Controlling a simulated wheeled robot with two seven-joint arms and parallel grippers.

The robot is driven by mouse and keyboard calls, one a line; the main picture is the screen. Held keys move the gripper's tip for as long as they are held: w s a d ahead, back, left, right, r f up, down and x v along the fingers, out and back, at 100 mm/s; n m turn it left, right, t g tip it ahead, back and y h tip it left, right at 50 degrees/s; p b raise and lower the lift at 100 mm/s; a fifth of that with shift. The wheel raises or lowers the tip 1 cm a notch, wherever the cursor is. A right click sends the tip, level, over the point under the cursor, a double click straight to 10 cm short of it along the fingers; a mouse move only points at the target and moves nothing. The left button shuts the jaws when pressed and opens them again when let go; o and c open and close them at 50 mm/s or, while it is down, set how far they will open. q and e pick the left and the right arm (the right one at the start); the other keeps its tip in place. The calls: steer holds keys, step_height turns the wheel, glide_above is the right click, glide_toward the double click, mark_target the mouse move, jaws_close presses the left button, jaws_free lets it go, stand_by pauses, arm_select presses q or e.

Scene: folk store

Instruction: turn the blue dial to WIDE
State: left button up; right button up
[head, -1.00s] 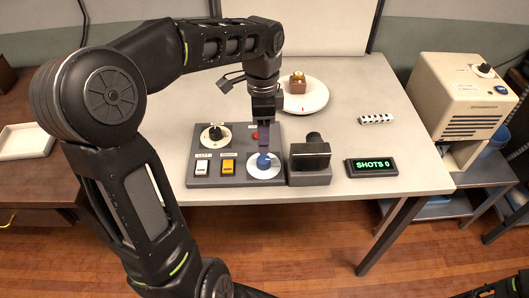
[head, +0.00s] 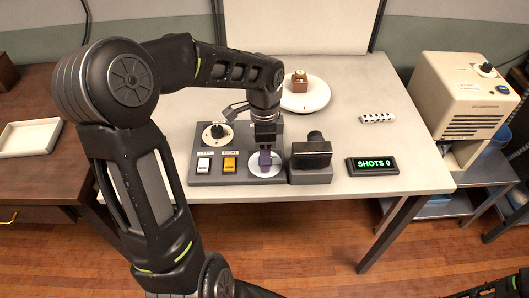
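The blue dial is hidden behind my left gripper; only its round white plate (head: 252,172) shows at the right front of the grey control panel (head: 226,183). My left gripper (head: 265,164) points down over the middle of that plate, its fingertips at or very close to the dial. I cannot tell whether the fingers are shut on it, and the dial's pointer and the WIDE mark are not readable. My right gripper is out of view.
The panel also has a black knob (head: 216,131), a white switch (head: 203,165) and a yellow switch (head: 229,164). A black camera-like device (head: 311,155) stands close on the right, beside the SHOTS 0 display (head: 371,167). A white turntable (head: 306,98) stands behind.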

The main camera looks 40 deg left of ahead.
arm_select(q)
jaws_close()
stand_by(0.3)
steer(key=shift+n, duration=0.4)
steer(key=n+b, duration=0.1)
steer(key=n, duration=0.2)
steer(key=shift+b, duration=0.35)
steer(key=n+b, duration=0.1)
steer(key=n, duration=0.5)
steer(key=n+b, duration=0.1)
steer(key=n, duration=0.4)
steer(key=shift+s+d+t+b, duration=0.1)
steer(key=shift+t+b, duration=0.2)
steer(key=shift+b, duration=0.05)
steer(key=shift+n+b, duration=0.4)
steer(key=shift+n, duration=2.1)
